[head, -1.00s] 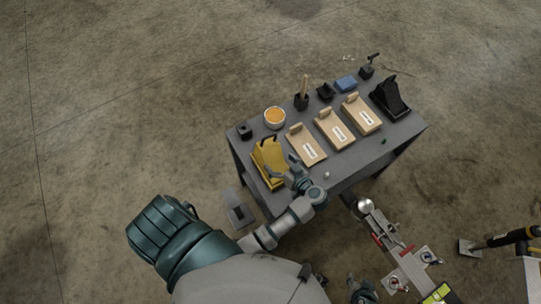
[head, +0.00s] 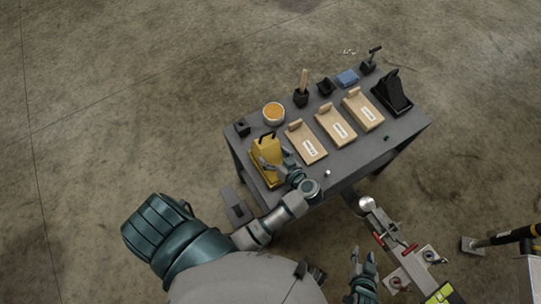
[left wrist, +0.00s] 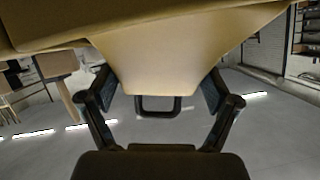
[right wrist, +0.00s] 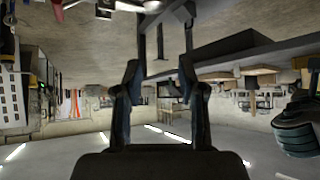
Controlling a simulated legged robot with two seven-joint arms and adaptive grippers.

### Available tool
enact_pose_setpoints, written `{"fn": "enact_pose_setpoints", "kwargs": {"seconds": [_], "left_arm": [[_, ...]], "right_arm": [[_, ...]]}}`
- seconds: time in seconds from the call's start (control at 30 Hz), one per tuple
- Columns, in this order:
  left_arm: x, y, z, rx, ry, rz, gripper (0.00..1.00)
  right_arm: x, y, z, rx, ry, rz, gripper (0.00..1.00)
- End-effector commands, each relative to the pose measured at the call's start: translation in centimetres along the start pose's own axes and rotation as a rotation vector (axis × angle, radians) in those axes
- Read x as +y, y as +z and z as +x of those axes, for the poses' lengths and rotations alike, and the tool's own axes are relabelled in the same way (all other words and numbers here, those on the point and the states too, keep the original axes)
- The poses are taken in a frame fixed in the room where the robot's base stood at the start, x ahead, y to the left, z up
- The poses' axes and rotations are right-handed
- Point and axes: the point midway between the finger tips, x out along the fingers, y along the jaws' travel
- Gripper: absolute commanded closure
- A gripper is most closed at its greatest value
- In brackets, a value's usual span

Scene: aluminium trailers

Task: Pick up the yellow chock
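The yellow chock (head: 267,150) stands on the near left corner of the grey table, beside a wooden board. My left gripper (head: 273,163) is at the chock's near right side in the head view. In the left wrist view the chock (left wrist: 165,60) fills the top and tapers down between the fingers (left wrist: 160,90). These are spread wide, one on each side; I cannot tell whether they touch it. My right gripper (head: 363,257) is low in the head view, away from the table, with its fingers apart. The right wrist view shows it empty (right wrist: 160,75).
The grey table (head: 355,163) also holds wooden boards (head: 306,143), a bowl of orange contents (head: 273,113), a blue block (head: 347,77) and a black chock (head: 393,92). A trailer hitch (head: 368,204) stands near the table's front right. Floor left of the table is clear.

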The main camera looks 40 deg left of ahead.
Motion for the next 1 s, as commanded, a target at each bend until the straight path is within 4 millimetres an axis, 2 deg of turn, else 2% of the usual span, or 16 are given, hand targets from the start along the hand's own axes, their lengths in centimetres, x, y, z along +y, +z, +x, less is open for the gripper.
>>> {"fn": "enact_pose_setpoints", "kwargs": {"seconds": [0.33, 0.47, 0.7, 0.83, 1.0], "left_arm": [[0.1, -0.7, 0.2, 0.004, 0.007, -0.002, 0.75], [-0.3, -2.4, -0.3, 0.007, 0.006, -0.007, 0.78], [-1.5, -6.6, -2.4, 0.016, 0.008, -0.019, 0.78], [-1.9, -7.8, -3.2, 0.013, 0.006, -0.013, 0.78], [-2.0, -9.2, -3.8, 0.010, 0.004, -0.006, 0.78]], "right_arm": [[0.0, 0.2, -0.2, -0.021, 0.000, 0.001, 0.60], [0.0, 2.0, -1.2, -0.132, 0.009, -0.001, 0.60], [0.9, 6.6, -4.8, -0.402, 0.028, 0.005, 0.60], [1.4, 8.6, -6.5, -0.520, 0.035, 0.010, 0.60], [1.6, 10.1, -5.8, -0.578, 0.034, 0.013, 0.60]]}}
